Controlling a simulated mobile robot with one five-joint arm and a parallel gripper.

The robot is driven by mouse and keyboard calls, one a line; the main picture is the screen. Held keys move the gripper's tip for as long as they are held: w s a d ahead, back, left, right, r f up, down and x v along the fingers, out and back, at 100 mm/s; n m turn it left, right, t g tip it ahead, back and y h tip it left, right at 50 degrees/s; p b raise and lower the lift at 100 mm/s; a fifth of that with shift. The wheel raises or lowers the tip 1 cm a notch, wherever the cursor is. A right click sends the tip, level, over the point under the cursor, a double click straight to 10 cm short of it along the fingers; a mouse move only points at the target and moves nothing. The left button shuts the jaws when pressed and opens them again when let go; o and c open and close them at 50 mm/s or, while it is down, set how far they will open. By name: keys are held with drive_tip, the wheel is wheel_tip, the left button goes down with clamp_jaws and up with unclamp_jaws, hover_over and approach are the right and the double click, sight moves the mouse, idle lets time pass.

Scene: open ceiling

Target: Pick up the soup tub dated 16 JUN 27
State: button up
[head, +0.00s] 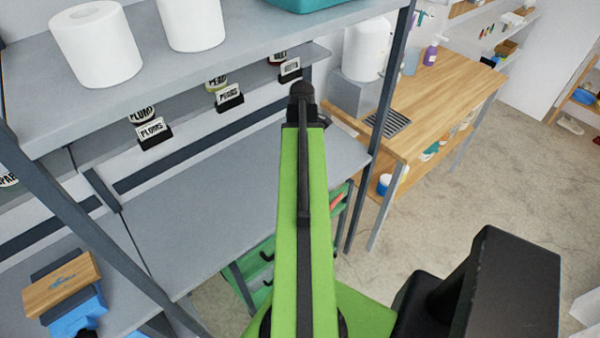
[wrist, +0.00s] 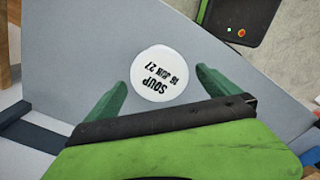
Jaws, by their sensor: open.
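The soup tub (wrist: 158,73) shows in the wrist view as a round white lid printed SOUP and 16 JUN 27, upside down in the picture. It stands on a grey shelf (wrist: 80,60). My gripper (wrist: 160,92) is open, with its two green fingers on either side of the tub's near part. I cannot tell whether either finger touches it; a gap shows at each side. In the head view the tub and the fingers are hidden behind my green arm.
In the head view, the grey shelf board (head: 200,210) is bare at its left and middle. Labelled holders, such as PLUMS (head: 152,133) and PEARS (head: 229,97), stand at the back. White rolls (head: 95,45) are on the board above. A dark upright post (head: 380,130) stands at the right.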

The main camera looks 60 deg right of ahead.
drive_tip(key=f+b, duration=0.4)
drive_tip(key=f, duration=0.1)
drive_tip(key=shift+w, duration=0.2)
drive_tip(key=shift+r, duration=0.15)
drive_tip(key=c, duration=1.8)
drive_tip(key=shift+o, duration=0.2)
drive_tip(key=shift+r, duration=0.1)
